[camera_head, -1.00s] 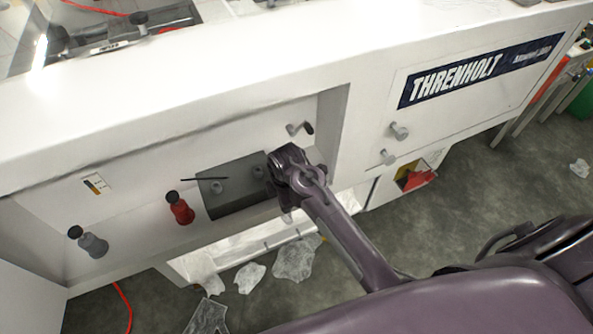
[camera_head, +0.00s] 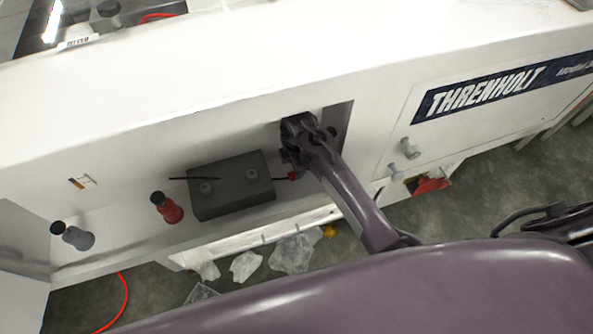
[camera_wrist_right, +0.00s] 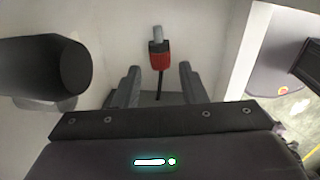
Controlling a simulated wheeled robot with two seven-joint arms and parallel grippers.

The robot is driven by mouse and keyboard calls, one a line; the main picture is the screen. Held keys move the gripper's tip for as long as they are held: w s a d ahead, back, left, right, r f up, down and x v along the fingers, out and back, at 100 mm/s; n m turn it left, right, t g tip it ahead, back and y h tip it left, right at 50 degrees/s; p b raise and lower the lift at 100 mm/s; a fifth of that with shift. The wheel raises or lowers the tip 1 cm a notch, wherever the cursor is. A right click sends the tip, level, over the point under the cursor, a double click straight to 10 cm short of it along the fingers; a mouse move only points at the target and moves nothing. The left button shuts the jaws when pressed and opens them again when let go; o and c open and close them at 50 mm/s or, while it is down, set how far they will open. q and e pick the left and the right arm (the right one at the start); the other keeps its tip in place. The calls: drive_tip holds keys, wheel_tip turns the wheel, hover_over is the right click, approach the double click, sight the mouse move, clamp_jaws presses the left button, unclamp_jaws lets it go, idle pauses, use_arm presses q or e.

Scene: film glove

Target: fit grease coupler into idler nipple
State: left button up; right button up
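The grease coupler appears as a red sleeve with a silver tip and a thin dark hose in the right wrist view (camera_wrist_right: 158,62). Its red body shows small beside my right gripper in the head view (camera_head: 293,176). My right gripper (camera_head: 302,165) is inside the recess at its right end. In the right wrist view its two fingers (camera_wrist_right: 158,88) stand apart, one on each side of the hose line, touching nothing visible. The coupler appears at or just beyond the fingertips. I cannot make out the idler nipple separately from the silver tip. My left gripper is not in view.
A dark grey block (camera_head: 235,190) with two bolts fills the recess beside my gripper. A large black cylinder (camera_wrist_right: 45,68) is close left of the fingers. The recess's right wall is close.

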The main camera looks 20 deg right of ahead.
drive_tip(key=f, duration=0.4)
drive_tip(key=shift+w+f, duration=0.25)
drive_tip(key=shift+f, duration=0.45)
drive_tip(key=c, duration=0.7)
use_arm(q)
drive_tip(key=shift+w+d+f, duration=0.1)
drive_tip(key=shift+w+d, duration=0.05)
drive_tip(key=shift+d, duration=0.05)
use_arm(e)
drive_tip(key=shift+c, duration=0.4)
